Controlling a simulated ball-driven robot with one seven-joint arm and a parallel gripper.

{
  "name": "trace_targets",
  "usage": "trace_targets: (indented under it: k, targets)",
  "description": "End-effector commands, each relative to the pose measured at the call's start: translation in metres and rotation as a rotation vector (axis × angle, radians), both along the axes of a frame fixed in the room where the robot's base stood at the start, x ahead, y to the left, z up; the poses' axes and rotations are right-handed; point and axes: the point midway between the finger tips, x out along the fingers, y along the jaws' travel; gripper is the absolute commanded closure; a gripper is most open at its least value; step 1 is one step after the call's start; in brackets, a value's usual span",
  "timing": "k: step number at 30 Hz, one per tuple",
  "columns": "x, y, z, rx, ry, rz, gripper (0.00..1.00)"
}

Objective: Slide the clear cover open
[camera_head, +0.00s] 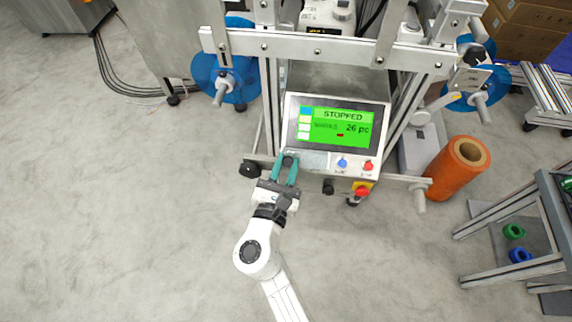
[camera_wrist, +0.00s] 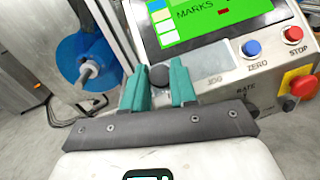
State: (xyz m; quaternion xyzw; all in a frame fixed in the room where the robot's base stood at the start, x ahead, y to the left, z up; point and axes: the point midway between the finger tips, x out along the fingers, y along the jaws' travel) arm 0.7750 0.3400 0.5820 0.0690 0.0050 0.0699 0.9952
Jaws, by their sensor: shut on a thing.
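The clear cover (camera_head: 314,160) looks like a pale see-through panel on the lower left of the control box front, below the screen. In the wrist view, the cover (camera_wrist: 214,65) lies just right of my fingers, above the "JOG" label. A round black knob (camera_wrist: 158,76) stands at its left. My gripper (camera_head: 286,171) has teal fingers, one on each side of the knob, and is shut on it. In the wrist view, my gripper (camera_wrist: 162,85) hides the knob's lower part, so I cannot see how it joins the cover.
The screen (camera_head: 338,127) reads "STOPPED". A blue button (camera_head: 343,163), a red button (camera_head: 369,166) and a red knob on yellow (camera_head: 362,191) are to the right. A black knob (camera_head: 250,170) sticks out at left. An orange roll (camera_head: 457,170) stands at right. Open floor lies left.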

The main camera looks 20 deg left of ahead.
Motion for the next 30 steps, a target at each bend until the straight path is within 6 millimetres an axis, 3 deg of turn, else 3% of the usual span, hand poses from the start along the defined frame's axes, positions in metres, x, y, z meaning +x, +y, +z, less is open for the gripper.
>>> trace_targets:
  k: [12,21,30]
  targets:
    - [0.000,0.000,0.001,0.000,0.000,0.000,1.00]
    - [0.029,0.008,0.033,0.001,-0.002,-0.002,1.00]
    - [0.032,0.009,0.033,0.000,0.000,0.001,1.00]
